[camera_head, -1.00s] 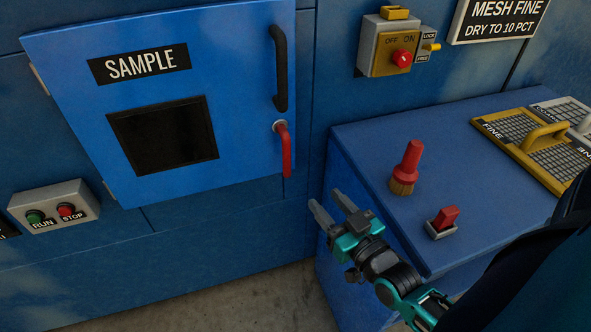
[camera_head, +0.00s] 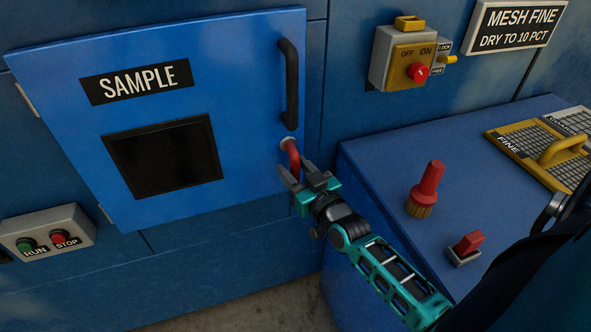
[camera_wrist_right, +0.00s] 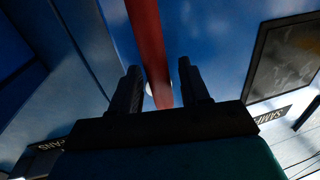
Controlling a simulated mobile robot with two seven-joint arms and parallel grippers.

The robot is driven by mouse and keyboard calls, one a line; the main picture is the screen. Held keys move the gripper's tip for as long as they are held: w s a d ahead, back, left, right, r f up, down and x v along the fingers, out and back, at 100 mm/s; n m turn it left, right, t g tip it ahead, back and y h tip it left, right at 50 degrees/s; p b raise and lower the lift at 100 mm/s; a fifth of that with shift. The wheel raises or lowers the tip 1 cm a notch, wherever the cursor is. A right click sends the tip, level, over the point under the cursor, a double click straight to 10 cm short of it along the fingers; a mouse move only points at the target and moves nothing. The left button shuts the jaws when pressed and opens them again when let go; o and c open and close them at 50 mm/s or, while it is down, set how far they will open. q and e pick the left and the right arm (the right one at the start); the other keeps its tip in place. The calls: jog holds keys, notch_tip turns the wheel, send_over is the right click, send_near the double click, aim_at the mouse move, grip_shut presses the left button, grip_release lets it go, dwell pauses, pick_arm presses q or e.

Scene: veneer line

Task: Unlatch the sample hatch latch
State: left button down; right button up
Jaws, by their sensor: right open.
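The blue sample hatch (camera_head: 240,100) is shut, with a black vertical handle (camera_head: 290,85) near its right edge. The red latch lever (camera_head: 291,155) hangs down from its round pivot just below the handle. My right gripper (camera_head: 292,172) is open at the lower part of the lever and partly hides its end. In the right wrist view the red lever (camera_wrist_right: 150,45) runs between the two dark fingers (camera_wrist_right: 160,88), with a gap on each side visible. My left gripper is not in view.
A blue bench (camera_head: 390,165) on the right bears a red brush (camera_head: 428,180), a red rocker switch (camera_head: 467,246) and mesh screens (camera_head: 545,140). A switch box (camera_head: 395,60) is on the wall above. A RUN/STOP box (camera_head: 45,232) is at the lower left.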

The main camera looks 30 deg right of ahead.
grip_shut()
dwell(0.4)
